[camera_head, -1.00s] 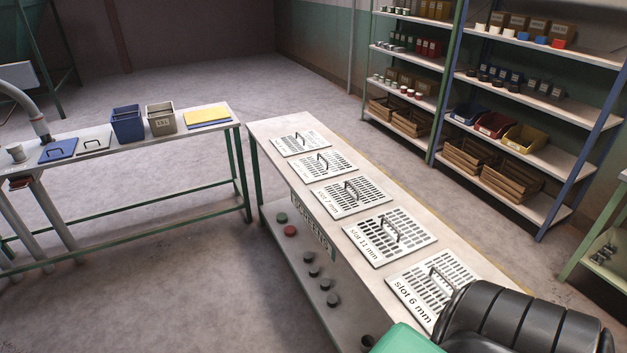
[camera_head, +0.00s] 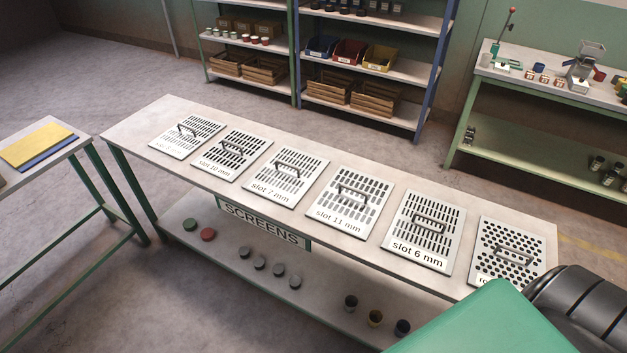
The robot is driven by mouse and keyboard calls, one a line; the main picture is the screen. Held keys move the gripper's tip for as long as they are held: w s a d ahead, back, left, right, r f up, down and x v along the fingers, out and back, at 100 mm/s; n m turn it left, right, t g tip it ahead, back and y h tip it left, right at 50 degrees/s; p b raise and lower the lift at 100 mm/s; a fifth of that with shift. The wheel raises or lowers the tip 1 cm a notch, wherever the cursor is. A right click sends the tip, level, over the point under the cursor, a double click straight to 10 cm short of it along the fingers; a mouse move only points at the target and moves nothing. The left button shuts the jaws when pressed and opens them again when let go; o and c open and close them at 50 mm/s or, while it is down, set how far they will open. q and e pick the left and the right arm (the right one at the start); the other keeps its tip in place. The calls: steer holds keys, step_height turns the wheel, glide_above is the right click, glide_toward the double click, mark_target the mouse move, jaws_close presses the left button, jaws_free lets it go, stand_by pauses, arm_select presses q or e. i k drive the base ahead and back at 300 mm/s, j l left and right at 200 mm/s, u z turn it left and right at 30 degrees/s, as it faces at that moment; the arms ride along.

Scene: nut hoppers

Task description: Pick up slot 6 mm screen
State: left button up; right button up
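The slot 6 mm screen (camera_head: 423,231) lies flat on the screens table (camera_head: 140,135), toward its right end. It is a white plate with rows of dark slots, a black handle and the label "slot 6 mm". The slot 11 mm screen (camera_head: 348,204) lies to its left. A screen with round holes (camera_head: 511,252) lies to its right, its label partly hidden by my arm. Neither of my grippers shows; only a green and black part of my body fills the lower right corner.
More slotted screens (camera_head: 286,178) lie in a row to the left. A lower shelf (camera_head: 330,300) carries cups and coloured knobs. Shelving (camera_head: 372,70) stands behind, a green workbench (camera_head: 560,90) at the back right, another table (camera_head: 75,150) at the left. Floor between them is clear.

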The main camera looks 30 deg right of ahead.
mark_target(425, 230)
steer(key=i+j+z, duration=0.2)
steer(key=j+z, duration=0.7)
steer(key=j, duration=0.15)
steer(key=j+z, duration=0.45)
steer(key=j, duration=0.15)
steer(key=i, duration=0.05)
